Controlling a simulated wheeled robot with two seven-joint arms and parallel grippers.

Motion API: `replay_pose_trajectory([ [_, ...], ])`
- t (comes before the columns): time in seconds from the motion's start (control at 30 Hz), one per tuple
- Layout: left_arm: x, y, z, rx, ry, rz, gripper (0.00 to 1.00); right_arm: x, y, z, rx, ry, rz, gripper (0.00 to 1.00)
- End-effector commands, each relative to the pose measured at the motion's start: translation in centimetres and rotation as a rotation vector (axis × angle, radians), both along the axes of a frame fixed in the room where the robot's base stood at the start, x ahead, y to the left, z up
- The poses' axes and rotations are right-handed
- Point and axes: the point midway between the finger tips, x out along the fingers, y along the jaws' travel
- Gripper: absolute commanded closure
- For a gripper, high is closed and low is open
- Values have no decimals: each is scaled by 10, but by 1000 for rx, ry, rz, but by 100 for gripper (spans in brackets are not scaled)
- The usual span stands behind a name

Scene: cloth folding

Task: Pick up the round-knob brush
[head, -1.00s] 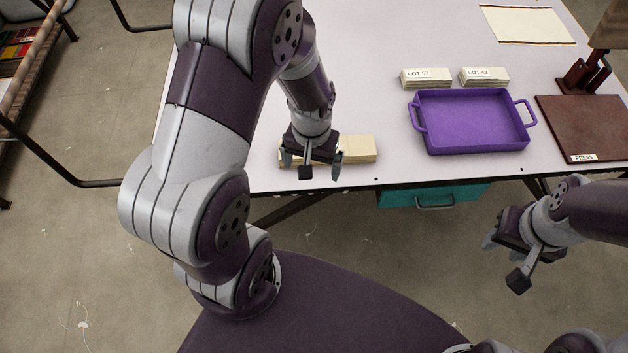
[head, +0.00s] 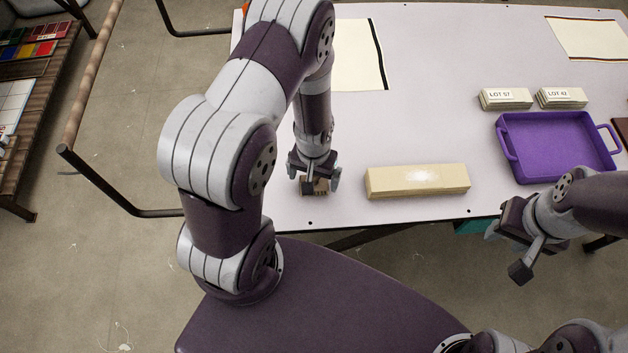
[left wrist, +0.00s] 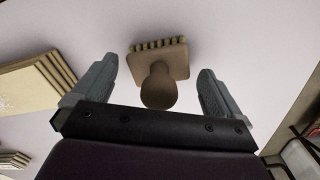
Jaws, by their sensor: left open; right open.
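The round-knob brush shows in the left wrist view (left wrist: 160,80), with a brown round knob, a flat block and a row of bristle tufts. It stands on the table between the fingers of my open left gripper (left wrist: 158,92), with a gap on each side. In the head view my left gripper (head: 314,182) is low over the table near its front edge and hides most of the brush (head: 316,187). My right gripper (head: 515,240) is open and empty, in front of the table at the right.
A long pale block (head: 417,181) lies right of my left gripper. A purple tray (head: 556,177) stands further right, with paper stacks labelled LOT 57 (head: 506,98) and LOT 42 (head: 562,97) behind it. A pale cloth (head: 360,55) lies at the back. The middle of the table is clear.

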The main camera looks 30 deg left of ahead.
Motion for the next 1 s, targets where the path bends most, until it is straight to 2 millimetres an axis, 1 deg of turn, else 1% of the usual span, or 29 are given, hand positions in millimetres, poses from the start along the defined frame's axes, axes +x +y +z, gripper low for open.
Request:
replay_pose_trajectory([
  [0.07,1,0,-4,0,-1,0,0,0,0,0,0,0,0,57],
  [0.23,1,0,-3,0,-2,0,0,0,0,0,0,0,0,57],
  [0.27,1,0,-3,0,-2,0,10,0,0,0,0,0,0,57],
  [0.3,1,0,-3,0,-2,0,23,0,0,0,0,0,0,57],
  [0.37,1,0,-3,0,-2,0,42,0,0,0,0,0,0,57],
  [0.4,1,0,-3,0,-1,0,45,0,0,0,0,0,0,57],
  [0.67,1,0,-2,0,-2,0,45,0,0,0,0,0,0,57],
  [0.77,1,0,3,0,-3,0,45,0,0,0,0,0,0,57],
  [0.87,2,0,16,1,-5,0,45,0,0,1,0,0,0,57],
  [0.97,2,0,35,1,-6,0,45,0,0,3,0,0,0,57],
  [1.0,4,-3,42,1,-6,-2,45,0,0,2,0,0,0,57],
])
